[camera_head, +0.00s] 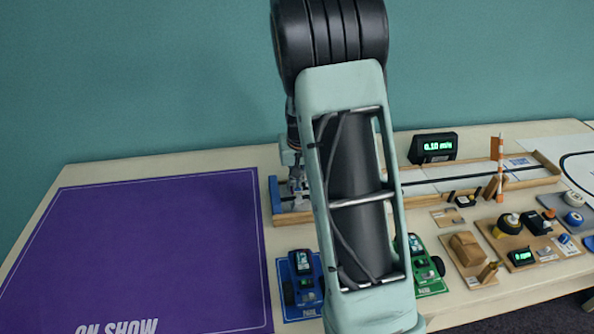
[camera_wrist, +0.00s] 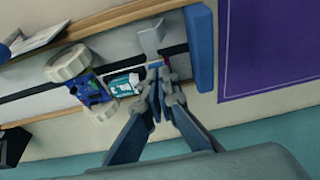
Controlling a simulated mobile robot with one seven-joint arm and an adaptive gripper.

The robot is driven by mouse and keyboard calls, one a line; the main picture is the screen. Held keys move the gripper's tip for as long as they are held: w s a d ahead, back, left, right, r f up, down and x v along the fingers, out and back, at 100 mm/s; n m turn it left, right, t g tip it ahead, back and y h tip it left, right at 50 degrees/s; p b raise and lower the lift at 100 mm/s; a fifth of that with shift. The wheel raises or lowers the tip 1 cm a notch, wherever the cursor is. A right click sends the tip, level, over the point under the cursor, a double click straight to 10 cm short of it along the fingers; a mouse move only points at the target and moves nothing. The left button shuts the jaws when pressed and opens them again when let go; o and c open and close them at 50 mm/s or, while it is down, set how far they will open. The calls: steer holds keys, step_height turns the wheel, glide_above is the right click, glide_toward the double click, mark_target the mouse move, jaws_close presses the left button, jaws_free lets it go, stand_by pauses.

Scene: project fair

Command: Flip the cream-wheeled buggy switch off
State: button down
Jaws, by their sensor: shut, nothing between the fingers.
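The cream-wheeled buggy (camera_wrist: 88,88) sits on the lined track in the wrist view. It has a blue body, large cream wheels and a white-and-teal block (camera_wrist: 124,84) at its right end. My gripper (camera_wrist: 159,75) is shut and empty, its fingertips just right of that block. The fingertips cover whatever lies right behind them, so I cannot make out the switch or tell whether they touch it. In the head view my gripper (camera_head: 297,187) is low over the track's left end, and my arm hides the buggy.
The track (camera_head: 470,183) has raised wooden sides and a blue end block (camera_wrist: 200,48). A blue buggy (camera_head: 303,264) and a green buggy (camera_head: 421,265) stand on mats in front. Several small devices crowd the right. The purple mat (camera_head: 150,245) is clear.

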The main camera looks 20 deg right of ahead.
steer(key=shift+f, duration=0.2)
steer(key=shift+s+f+b, duration=0.2)
steer(key=shift+f+b, duration=0.55)
steer(key=shift+b, duration=0.1)
steer(key=shift+r, duration=0.25)
steer(key=shift+w+p, duration=0.1)
steer(key=shift+p, duration=0.2)
steer(key=shift+w+d+r, duration=0.1)
steer(key=shift+w+r, duration=0.25)
steer(key=shift+w, duration=0.25)
